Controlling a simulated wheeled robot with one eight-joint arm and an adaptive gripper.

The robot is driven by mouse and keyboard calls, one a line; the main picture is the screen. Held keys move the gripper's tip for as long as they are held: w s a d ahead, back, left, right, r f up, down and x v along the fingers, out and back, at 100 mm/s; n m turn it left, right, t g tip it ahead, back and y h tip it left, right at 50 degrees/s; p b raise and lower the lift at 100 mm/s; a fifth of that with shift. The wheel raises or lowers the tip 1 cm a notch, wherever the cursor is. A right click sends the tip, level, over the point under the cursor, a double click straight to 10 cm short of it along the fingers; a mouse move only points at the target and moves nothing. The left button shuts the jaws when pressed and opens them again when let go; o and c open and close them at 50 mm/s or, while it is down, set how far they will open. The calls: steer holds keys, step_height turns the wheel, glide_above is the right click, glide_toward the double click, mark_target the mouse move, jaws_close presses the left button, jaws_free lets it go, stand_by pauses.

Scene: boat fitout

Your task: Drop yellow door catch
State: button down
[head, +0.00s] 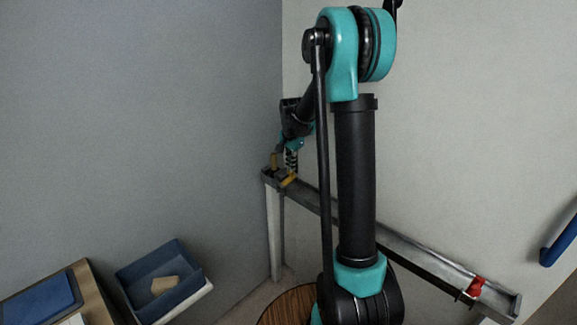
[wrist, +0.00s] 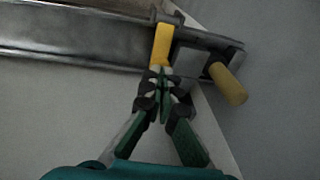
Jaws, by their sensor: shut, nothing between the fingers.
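Two yellow parts are at the left end of the metal rail in the head view: an upright one (head: 274,160) and a slanted one (head: 289,181). In the wrist view, a bright yellow bar (wrist: 162,44) lies straight beyond my fingertips, and a duller yellow cylinder (wrist: 228,84) sticks out to the right. I cannot tell for certain which is the door catch. My gripper (wrist: 161,82) is shut and empty, its tips close to the bright yellow bar's near end; whether they touch is unclear. In the head view my gripper (head: 291,158) is small and dark, just above the rail end.
The narrow metal rail (head: 400,252) runs along the wall, with a red part (head: 476,287) near its right end. A blue bin (head: 137,284) holding a tan block (head: 164,284) stands lower left. A blue flat item (head: 40,301) lies beside it. A blue handle (head: 559,241) is at right.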

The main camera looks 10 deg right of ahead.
steer(key=shift+w+d+f+g+y, duration=0.3)
steer(key=shift+d+y, duration=0.05)
steer(key=shift+y, duration=0.15)
steer(key=shift+w+d+f, duration=0.1)
steer(key=shift+d+f, duration=0.1)
steer(key=shift+f, duration=0.05)
steer(key=shift+a, duration=0.1)
stand_by(0.3)
steer(key=shift+s+a, duration=0.4)
steer(key=shift+a, duration=0.1)
step_height(320, 180, up, 14)
steer(key=d+f, duration=0.1)
steer(key=d, duration=0.1)
steer(key=s+f+n+t, duration=0.1)
steer(key=s+f+n, duration=0.2)
steer(key=s, duration=0.8)
steer(key=s+a+f+n+t, duration=0.1)
steer(key=s+f+n, duration=0.3)
steer(key=s+f, duration=0.3)
steer(key=s+f+n, duration=0.3)
steer(key=s+f, duration=0.2)
steer(key=s, duration=1)
steer(key=shift+s+a+n+t+h, duration=0.15)
steer(key=shift+a+n+t+h, duration=0.15)
steer(key=shift+n+t, duration=0.1)
steer(key=shift+f, duration=0.1)
